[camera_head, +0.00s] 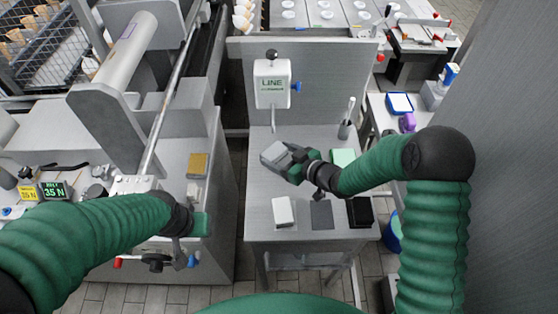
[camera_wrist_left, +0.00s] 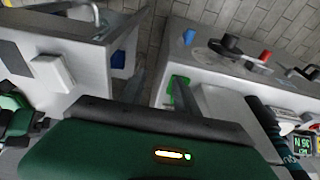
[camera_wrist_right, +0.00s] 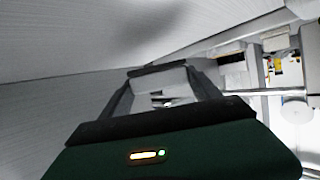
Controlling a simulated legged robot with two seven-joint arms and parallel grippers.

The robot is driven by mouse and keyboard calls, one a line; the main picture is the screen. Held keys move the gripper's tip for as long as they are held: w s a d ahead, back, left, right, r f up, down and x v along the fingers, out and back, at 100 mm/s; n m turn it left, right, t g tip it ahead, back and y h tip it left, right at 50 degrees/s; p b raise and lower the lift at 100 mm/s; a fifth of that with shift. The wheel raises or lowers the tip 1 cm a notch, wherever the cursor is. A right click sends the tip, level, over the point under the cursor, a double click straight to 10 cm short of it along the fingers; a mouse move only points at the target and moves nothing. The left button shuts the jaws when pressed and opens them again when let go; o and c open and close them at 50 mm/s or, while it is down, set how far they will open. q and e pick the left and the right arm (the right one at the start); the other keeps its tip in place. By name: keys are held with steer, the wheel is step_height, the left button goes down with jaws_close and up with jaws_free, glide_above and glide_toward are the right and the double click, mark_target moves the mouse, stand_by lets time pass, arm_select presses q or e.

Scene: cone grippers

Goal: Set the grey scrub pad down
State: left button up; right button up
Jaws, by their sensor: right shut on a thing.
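The grey scrub pad (camera_head: 274,154) is held in my right gripper (camera_head: 290,158), above the left-middle part of the grey bench. It is tilted, and no contact with the bench top is clear. In the right wrist view, a pale grey block (camera_wrist_right: 165,84) sits between the two fingers of my right gripper (camera_wrist_right: 163,88). My left gripper (camera_head: 198,225) is at the edge of the machine on the left, beside a small green piece (camera_wrist_left: 178,84).
The grey bench (camera_head: 262,180) carries a white block (camera_head: 283,211), a flat dark grey square (camera_head: 321,215) and a black block (camera_head: 360,212) along its front. A mint-green pad (camera_head: 343,157) and a brush cup (camera_head: 345,130) stand behind. A dispenser (camera_head: 272,84) hangs on the back panel.

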mark_target(278, 162)
steer(key=shift+a+f, duration=0.1)
steer(key=shift+f, duration=1.4)
steer(key=o, duration=1.4)
steer(key=shift+f, duration=0.1)
steer(key=shift+o, duration=0.2)
